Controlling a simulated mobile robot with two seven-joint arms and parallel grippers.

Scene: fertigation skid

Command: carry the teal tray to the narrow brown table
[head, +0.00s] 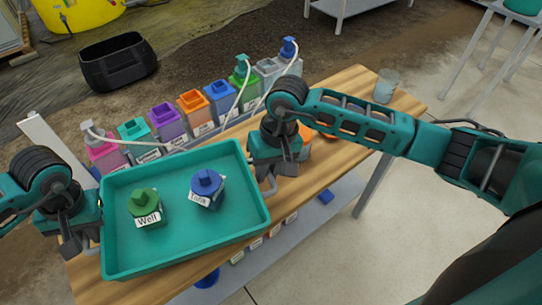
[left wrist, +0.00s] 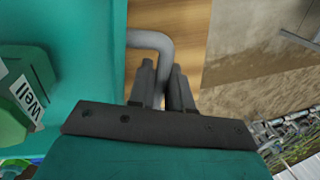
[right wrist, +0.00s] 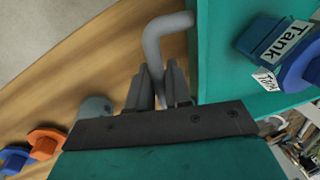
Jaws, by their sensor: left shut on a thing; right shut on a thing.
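The teal tray (head: 235,228) is in the lower left of the head view. My left gripper (head: 88,232) is shut on the grey handle at the tray's left side; this handle shows in the left wrist view (left wrist: 160,42). My right gripper (head: 268,172) is shut on the right handle, also seen in the right wrist view (right wrist: 153,50). A brown wood-topped table (head: 345,85) lies beneath; whether the tray touches it I cannot tell.
A row of coloured, labelled containers (head: 193,104) with pale tubes lines the table's back edge. A clear cup (head: 386,84) stands at its right end. A lower shelf (head: 322,215) holds small items. A black crate (head: 118,62) lies behind.

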